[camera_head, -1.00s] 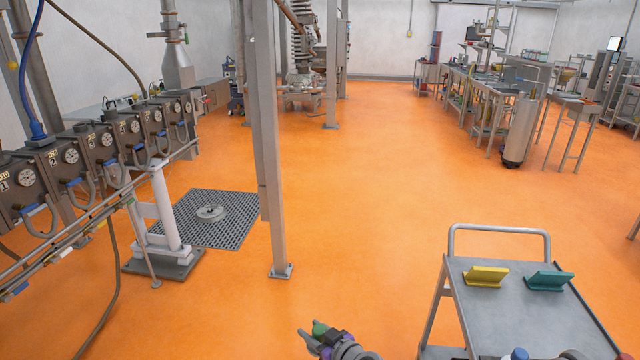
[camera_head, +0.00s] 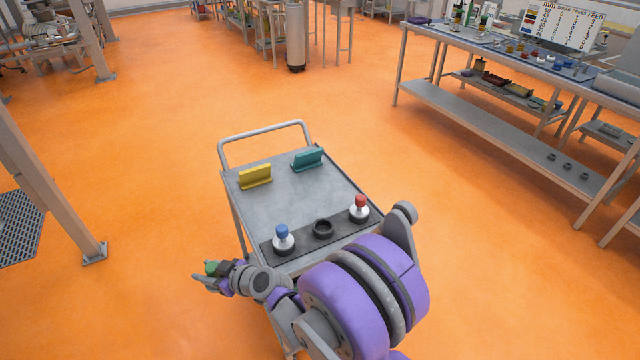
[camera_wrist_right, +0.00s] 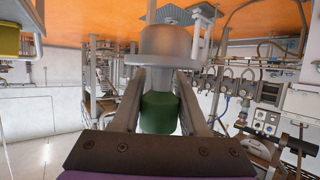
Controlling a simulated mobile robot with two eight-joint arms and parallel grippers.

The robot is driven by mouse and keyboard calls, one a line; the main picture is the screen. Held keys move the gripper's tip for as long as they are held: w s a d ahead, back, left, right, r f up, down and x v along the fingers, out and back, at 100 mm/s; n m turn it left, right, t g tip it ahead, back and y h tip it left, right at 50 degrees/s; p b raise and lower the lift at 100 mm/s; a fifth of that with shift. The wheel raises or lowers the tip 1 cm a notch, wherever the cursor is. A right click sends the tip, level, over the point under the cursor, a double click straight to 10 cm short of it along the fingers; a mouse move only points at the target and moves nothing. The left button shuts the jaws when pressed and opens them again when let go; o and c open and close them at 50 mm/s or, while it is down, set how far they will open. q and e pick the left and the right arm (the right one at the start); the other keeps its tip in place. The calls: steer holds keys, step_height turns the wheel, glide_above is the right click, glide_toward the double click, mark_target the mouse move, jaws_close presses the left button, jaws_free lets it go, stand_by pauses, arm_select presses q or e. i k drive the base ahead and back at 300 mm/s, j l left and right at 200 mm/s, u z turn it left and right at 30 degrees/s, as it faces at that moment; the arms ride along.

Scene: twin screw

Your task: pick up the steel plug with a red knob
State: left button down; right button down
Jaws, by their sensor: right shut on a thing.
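The steel plug with a red knob (camera_head: 360,206) stands upright in the right place of a black holder (camera_head: 341,236) on the cart. A similar plug with a blue knob (camera_head: 283,239) stands in the left place, and the middle place (camera_head: 322,228) is empty. My right gripper (camera_head: 207,280) is left of the cart's near end, apart from the red-knobbed plug. In the right wrist view its fingers (camera_wrist_right: 158,82) are shut on a steel plug with a green knob (camera_wrist_right: 160,113). That green knob also shows in the head view (camera_head: 211,268). My left gripper is not in view.
The grey cart top (camera_head: 290,205) also carries a yellow block (camera_head: 255,177) and a teal block (camera_head: 308,160) at its far end. A long workbench (camera_head: 500,110) with many small parts stands at the right. Orange floor (camera_head: 180,90) lies open around the cart.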

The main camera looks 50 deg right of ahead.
mark_target(359, 210)
steer(key=k+l+z, duration=0.25)
steer(key=l, duration=0.7)
steer(key=l+z, duration=0.25)
steer(key=l, duration=0.65)
steer(key=i+l+z, duration=0.15)
steer(key=i+j, duration=0.25)
steer(key=i, duration=0.05)
